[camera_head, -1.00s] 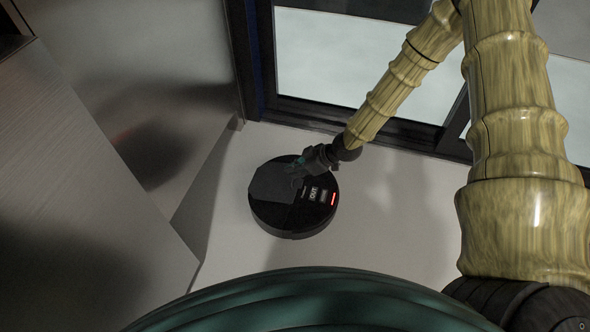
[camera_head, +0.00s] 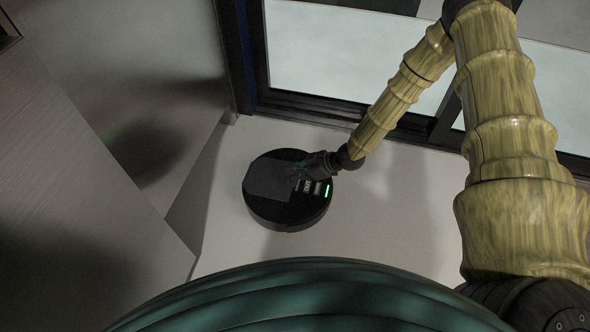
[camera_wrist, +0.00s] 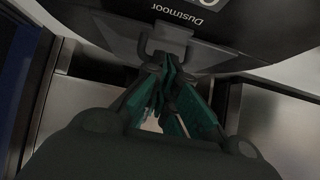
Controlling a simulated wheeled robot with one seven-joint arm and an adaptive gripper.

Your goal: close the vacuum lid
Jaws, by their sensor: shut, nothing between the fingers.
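The vacuum (camera_head: 290,213) is a round black disc on the pale floor in the head view. Its dark grey lid (camera_head: 266,180) covers the left part of the top and looks flush with it. A small light (camera_head: 327,190) at its right edge glows green. My gripper (camera_head: 296,177) is over the top, at the lid's right side. In the wrist view my gripper (camera_wrist: 169,60) is shut and empty, its teal fingertips together against or just over a grey loop on the lid (camera_wrist: 105,25). The vacuum's dark body (camera_wrist: 255,30) shows "Dustmoor" upside down.
A brushed metal cabinet (camera_head: 70,190) stands at the left. A dark-framed window (camera_head: 330,60) runs along the back. Pale floor (camera_head: 390,215) is free to the right of the vacuum and in front of it.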

